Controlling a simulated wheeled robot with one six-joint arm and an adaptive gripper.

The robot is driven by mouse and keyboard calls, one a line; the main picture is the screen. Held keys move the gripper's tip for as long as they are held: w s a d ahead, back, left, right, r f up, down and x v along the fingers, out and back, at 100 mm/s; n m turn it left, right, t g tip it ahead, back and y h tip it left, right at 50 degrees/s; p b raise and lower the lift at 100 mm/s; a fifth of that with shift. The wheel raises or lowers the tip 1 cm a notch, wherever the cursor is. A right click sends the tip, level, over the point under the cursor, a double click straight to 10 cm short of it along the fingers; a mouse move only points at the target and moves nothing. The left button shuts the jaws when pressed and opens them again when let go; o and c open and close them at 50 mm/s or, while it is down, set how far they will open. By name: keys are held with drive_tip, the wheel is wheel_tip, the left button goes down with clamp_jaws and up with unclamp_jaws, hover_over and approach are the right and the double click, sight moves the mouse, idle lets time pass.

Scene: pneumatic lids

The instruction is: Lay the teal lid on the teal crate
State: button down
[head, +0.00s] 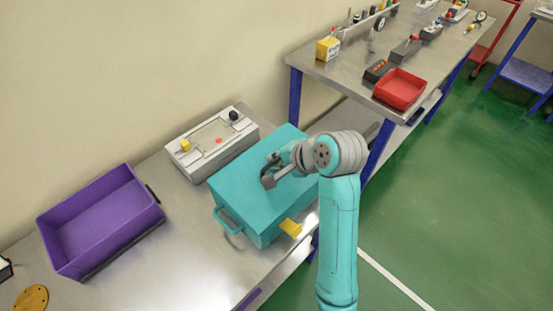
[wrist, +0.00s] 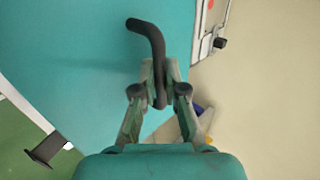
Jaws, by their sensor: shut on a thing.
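The teal crate (head: 262,239) stands on the metal bench in the head view, with a teal handle on its near side. The flat teal lid (head: 240,186) covers its top; I see no clear gap between them, but the far edges are partly hidden by my arm. My gripper (head: 272,172) is over the middle of the lid. In the wrist view my gripper (wrist: 160,78) is shut on the dark curved handle (wrist: 150,37) above the teal lid surface (wrist: 75,60).
An open purple bin (head: 100,221) stands left of the crate. A grey panel box (head: 211,142) with yellow and black knobs is behind it. A yellow piece (head: 291,228) is at the crate's near right side. A red tray (head: 400,89) is on the far table.

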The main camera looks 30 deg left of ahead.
drive_tip(key=shift+f, duration=0.3)
idle(0.5)
drive_tip(key=c, duration=1.2)
unclamp_jaws()
drive_tip(key=shift+o, duration=0.2)
drive_tip(key=shift+v, duration=3.55)
